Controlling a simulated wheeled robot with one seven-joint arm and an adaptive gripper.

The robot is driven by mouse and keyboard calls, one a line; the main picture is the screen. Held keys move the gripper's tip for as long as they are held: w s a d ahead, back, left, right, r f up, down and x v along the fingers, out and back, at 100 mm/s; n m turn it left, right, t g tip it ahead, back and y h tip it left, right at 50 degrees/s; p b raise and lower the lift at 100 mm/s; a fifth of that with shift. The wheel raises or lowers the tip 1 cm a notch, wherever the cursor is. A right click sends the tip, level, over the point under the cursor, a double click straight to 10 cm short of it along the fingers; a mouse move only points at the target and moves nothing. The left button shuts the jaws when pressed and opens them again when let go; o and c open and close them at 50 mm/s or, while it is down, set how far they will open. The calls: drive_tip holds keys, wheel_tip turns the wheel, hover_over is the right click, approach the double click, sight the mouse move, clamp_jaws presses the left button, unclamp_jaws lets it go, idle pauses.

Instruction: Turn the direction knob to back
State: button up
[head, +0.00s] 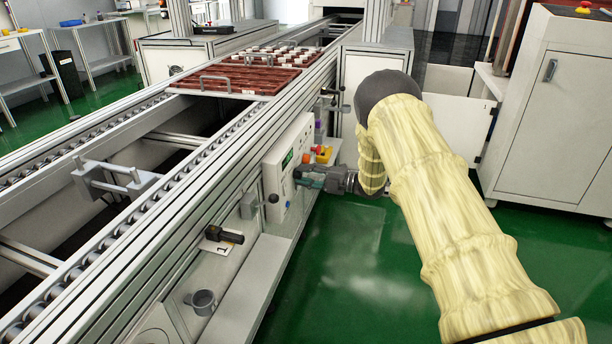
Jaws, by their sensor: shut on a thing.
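The white control panel (277,172) is fixed to the side of the conveyor, in the middle of the head view. It carries a small green display (287,158) and an orange-and-yellow button unit (322,154). My gripper (303,174) reaches in from the right, low on the panel's face, below the display. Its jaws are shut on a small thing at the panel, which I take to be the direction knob. The fingers hide the knob, so its pointing direction cannot be read.
The roller conveyor (175,181) runs from front left to the back, with red-brown trays (226,79) on it. A black handle (224,235) and a grey cup-like holder (202,301) stick out nearer on its side. A white cabinet (551,130) stands right. Green floor is free between.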

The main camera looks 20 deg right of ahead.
drive_tip(key=shift+f+n, duration=0.15)
drive_tip(key=shift+n, duration=2.05)
drive_tip(key=o, duration=1.1)
drive_tip(key=shift+c, duration=0.2)
drive_tip(key=v, duration=1.2)
